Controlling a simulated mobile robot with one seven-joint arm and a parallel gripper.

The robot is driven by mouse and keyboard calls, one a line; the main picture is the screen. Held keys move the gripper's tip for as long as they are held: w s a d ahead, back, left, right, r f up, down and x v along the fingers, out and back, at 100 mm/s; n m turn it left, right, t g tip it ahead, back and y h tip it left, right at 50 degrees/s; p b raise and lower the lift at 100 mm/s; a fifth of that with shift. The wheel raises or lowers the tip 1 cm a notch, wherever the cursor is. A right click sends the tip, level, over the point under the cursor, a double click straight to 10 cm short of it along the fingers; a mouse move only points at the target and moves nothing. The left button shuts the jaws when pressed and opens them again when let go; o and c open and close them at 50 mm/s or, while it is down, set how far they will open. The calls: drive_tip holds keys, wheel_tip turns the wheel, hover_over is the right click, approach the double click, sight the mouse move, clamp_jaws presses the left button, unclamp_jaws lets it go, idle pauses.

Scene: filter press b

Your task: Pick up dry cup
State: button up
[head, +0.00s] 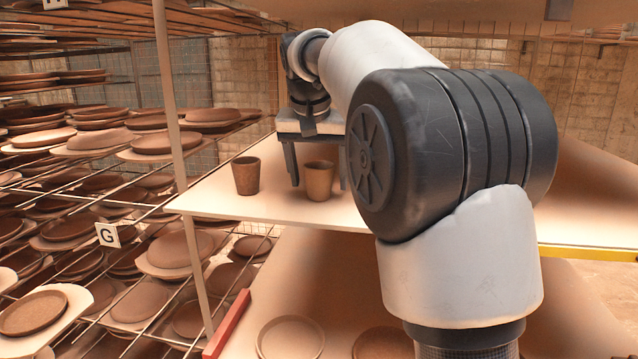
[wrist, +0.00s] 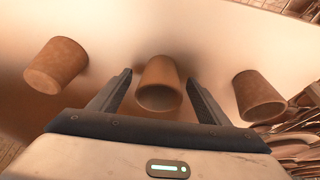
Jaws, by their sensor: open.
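The lighter brown middle cup (head: 318,182) is between the fingers of my gripper (head: 318,187). In the wrist view the open fingers (wrist: 158,80) flank this middle cup (wrist: 158,85), with a gap on each side. A darker cup (head: 245,176) stands to its left in the head view; it shows at the right in the wrist view (wrist: 257,97). A third, lighter cup (wrist: 55,66) shows at the left in the wrist view; my arm hides it in the head view. No label marks any cup dry.
A rack (head: 165,80) full of clay plates stands at the left, with a tag G (head: 108,235) and a metal post beside the board. Plates (head: 290,338) lie on a lower board. A yellow edge strip (head: 590,253) runs at the right.

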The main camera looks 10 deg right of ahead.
drive_tip(key=shift+w+f, duration=0.15)
drive_tip(key=shift+f, duration=0.35)
drive_tip(key=shift+r, duration=0.1)
drive_tip(key=c, duration=1.2)
